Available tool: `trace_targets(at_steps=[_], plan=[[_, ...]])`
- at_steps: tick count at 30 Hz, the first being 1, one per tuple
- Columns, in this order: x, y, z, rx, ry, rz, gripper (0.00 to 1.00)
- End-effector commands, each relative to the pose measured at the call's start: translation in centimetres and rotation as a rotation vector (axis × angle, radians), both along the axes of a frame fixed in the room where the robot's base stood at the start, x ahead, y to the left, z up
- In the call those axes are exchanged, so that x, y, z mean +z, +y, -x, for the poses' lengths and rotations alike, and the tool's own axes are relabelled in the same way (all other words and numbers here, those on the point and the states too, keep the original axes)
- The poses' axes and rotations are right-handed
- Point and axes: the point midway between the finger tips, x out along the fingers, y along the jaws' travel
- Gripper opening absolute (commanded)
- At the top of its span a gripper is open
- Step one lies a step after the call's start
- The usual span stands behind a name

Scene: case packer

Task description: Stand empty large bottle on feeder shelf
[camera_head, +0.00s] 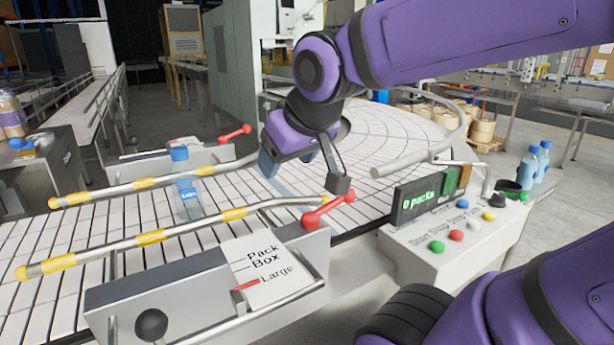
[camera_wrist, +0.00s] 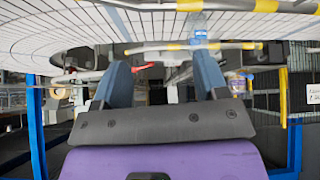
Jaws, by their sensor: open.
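In the wrist view the bottle (camera_wrist: 200,34) is at the top, beyond one finger's tip. My gripper (camera_head: 302,172) is open and empty over the conveyor, to the right of the bottle and apart from it. In the wrist view my gripper (camera_wrist: 161,72) shows its two blue fingers spread, with nothing between them. I cannot tell which surface is the feeder shelf.
Metal rails with yellow bands (camera_head: 150,238) flank the bottle. Red clamp levers (camera_head: 328,209) stand near my gripper. A button console (camera_head: 455,240) with a display is at right, with several blue bottles (camera_head: 529,170) behind it. A brownish bottle (camera_head: 11,115) stands far left.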

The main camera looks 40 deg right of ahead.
Motion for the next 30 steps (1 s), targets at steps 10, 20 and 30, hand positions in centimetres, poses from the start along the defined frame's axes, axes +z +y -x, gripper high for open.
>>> trace_targets(at_steps=[10,20,30], plan=[[-0.7,1.9,6.5,0.031,0.168,-0.074,0.72],[-0.2,-0.2,1.9,-0.029,0.058,0.018,0.72],[1.1,-3.6,-10.9,0.024,-0.286,0.187,0.72]])
